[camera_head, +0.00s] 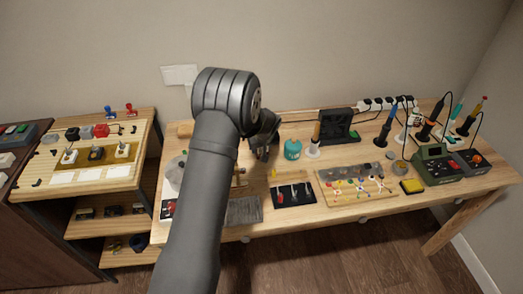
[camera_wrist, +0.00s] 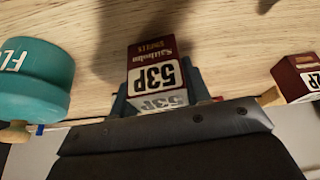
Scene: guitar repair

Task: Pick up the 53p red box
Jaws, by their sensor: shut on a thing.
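The 53p red box (camera_wrist: 152,52) is dark red with a white label reading 53P upside down, in the middle of the wrist view. My gripper (camera_wrist: 158,86) is shut on it, with a blue-grey finger on either side. In the head view my gripper (camera_head: 264,146) is low over the back of the wooden workbench, left of the teal container. The box cannot be made out there. I cannot tell whether the box touches the wood.
A teal container (camera_wrist: 35,78) stands left of the box in the wrist view; it also shows in the head view (camera_head: 292,150). Another dark red box (camera_wrist: 294,78) is at the right. A black stand (camera_head: 337,126) and soldering tools are farther right on the workbench (camera_head: 345,221).

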